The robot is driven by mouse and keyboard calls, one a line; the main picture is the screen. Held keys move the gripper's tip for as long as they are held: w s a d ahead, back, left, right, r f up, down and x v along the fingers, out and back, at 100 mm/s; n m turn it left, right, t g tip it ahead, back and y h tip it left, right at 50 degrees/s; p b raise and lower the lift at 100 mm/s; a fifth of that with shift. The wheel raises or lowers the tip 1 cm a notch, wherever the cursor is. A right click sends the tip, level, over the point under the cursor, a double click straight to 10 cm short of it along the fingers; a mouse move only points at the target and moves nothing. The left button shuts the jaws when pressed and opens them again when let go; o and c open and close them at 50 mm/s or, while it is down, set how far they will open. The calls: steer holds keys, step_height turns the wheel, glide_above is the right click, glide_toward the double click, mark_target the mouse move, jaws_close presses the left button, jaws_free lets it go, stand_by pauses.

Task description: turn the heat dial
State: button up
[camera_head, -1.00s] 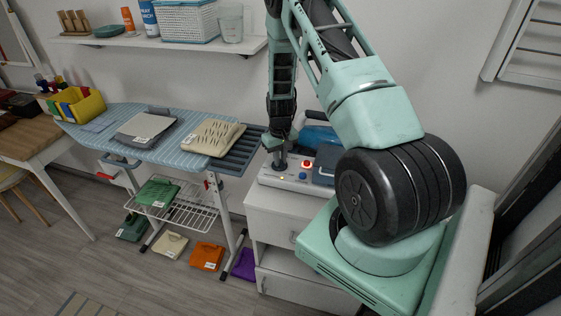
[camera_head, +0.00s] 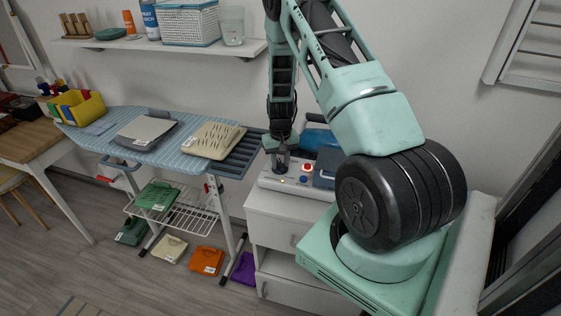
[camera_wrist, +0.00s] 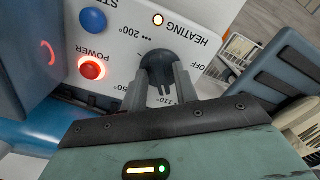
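The heat dial (camera_wrist: 157,66) is a dark round knob on the white control panel (camera_wrist: 122,38) in the wrist view. Markings around it include OFF, 110° and 200°, seen upside down. My gripper (camera_wrist: 161,80) has one finger on each side of the dial, close against it. Where the dial points is hard to tell. In the head view my gripper (camera_head: 281,165) points down at the left end of the panel and hides the dial.
A lit red POWER button (camera_wrist: 92,68) and a blue button (camera_wrist: 93,20) sit beside the dial. The panel unit stands on a white cabinet (camera_head: 277,223). A shelf (camera_head: 150,43) hangs above.

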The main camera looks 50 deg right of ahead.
mark_target(281, 164)
steer(key=shift+r, duration=0.1)
step_height(281, 164, up, 17)
steer(key=b, duration=0.3)
steer(key=shift+r, duration=0.15)
stand_by(0.3)
stand_by(0.4)
